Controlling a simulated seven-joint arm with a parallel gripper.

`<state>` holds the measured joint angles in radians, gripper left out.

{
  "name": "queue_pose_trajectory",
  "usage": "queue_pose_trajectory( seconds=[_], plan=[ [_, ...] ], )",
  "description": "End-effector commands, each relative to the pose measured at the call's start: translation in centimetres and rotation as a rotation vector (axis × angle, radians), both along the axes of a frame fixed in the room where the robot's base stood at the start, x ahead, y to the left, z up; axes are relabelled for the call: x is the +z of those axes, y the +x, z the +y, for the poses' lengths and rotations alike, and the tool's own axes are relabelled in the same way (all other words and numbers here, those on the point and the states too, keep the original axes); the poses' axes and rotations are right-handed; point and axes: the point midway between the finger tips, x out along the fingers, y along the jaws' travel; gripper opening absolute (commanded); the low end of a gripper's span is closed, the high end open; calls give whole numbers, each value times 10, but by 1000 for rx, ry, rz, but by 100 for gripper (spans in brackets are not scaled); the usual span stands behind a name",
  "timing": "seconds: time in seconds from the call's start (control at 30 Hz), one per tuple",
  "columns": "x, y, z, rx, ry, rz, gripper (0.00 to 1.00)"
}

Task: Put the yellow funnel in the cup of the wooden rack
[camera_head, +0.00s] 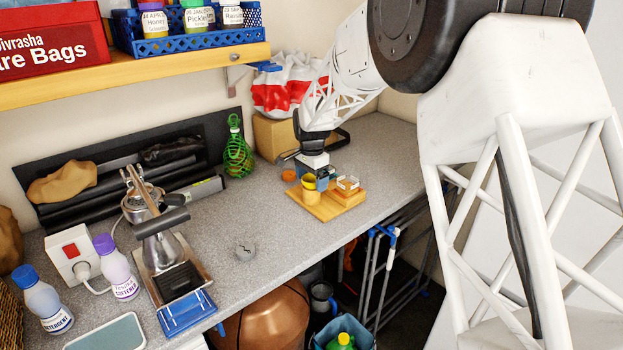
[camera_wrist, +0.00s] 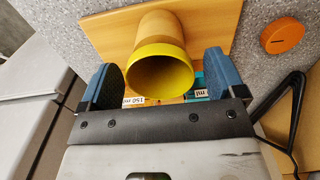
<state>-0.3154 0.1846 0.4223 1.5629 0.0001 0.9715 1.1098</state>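The yellow funnel shows as a yellow ring (camera_head: 308,185) at the top of the wooden rack's cup (camera_head: 310,197). In the wrist view the funnel's yellow rim (camera_wrist: 160,51) sits at the mouth of the tan cup (camera_wrist: 160,26), with a dark hollow inside. The rack's wooden base (camera_head: 328,208) stands on the counter. My gripper (camera_wrist: 164,82) is open, with one blue finger on each side of the yellow rim. Narrow gaps seem to separate the fingers from it; I cannot rule out contact.
A clear labelled vessel (camera_head: 347,184) stands on the rack's right part. An orange disc (camera_head: 288,175) lies on the counter beside the rack. The counter in front of the rack is mostly clear.

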Motion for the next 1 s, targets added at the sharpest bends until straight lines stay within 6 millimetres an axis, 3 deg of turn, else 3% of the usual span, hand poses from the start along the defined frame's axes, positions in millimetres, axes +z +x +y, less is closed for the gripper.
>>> queue_pose_trajectory(
  seconds=[0.47,1.0],
  plan=[
    [6,0,0,0,0,0,94],
    [65,0,0,0,0,-1,94]
  ],
)
